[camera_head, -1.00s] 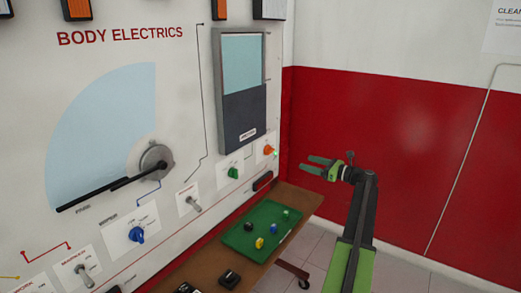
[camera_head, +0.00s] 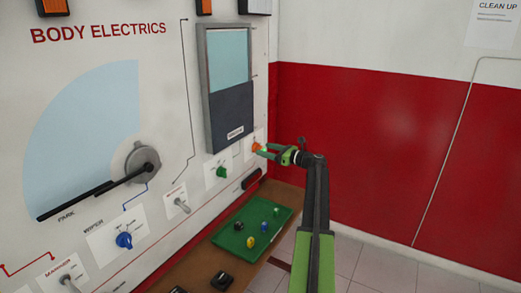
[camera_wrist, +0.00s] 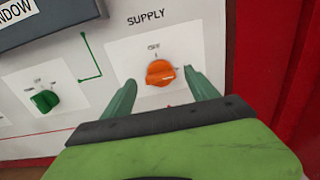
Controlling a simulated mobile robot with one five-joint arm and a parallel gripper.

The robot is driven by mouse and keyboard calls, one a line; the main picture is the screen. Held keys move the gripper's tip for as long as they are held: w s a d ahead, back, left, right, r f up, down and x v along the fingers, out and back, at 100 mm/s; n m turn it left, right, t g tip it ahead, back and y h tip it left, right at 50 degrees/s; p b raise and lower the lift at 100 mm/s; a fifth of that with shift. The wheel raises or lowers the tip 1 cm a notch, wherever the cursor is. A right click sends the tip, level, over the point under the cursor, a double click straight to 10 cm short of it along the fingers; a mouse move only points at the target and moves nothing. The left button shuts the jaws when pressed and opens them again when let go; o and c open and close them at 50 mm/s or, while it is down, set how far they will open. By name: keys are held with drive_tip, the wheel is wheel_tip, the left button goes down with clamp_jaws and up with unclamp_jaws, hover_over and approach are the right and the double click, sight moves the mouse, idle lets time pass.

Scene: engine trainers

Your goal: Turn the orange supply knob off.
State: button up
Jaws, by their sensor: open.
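The orange supply knob (camera_wrist: 160,73) sits on a white plate under the word SUPPLY in the wrist view. Its grip ridge lies roughly sideways, and the OFF mark is above it. In the head view the knob (camera_head: 256,147) is at the panel's right end, close to my fingertips. My gripper (camera_wrist: 161,84) is open, with one green finger to the lower left of the knob and one to its right. The gripper (camera_head: 268,151) also shows in the head view, reaching left to the panel. I cannot tell whether the fingers touch the knob.
A green knob (camera_wrist: 44,100) is left of the supply plate. The grey-framed window unit (camera_head: 230,90) is above. A red wall (camera_head: 370,150) stands close on the right. Below, a brown shelf (camera_head: 195,262) holds a green tray (camera_head: 225,238) with several small knobs.

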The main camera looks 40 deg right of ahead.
sight(260, 148)
drive_tip(key=shift+x, duration=1.5)
drive_tip(key=c, duration=1.4)
drive_tip(key=shift+o, duration=0.2)
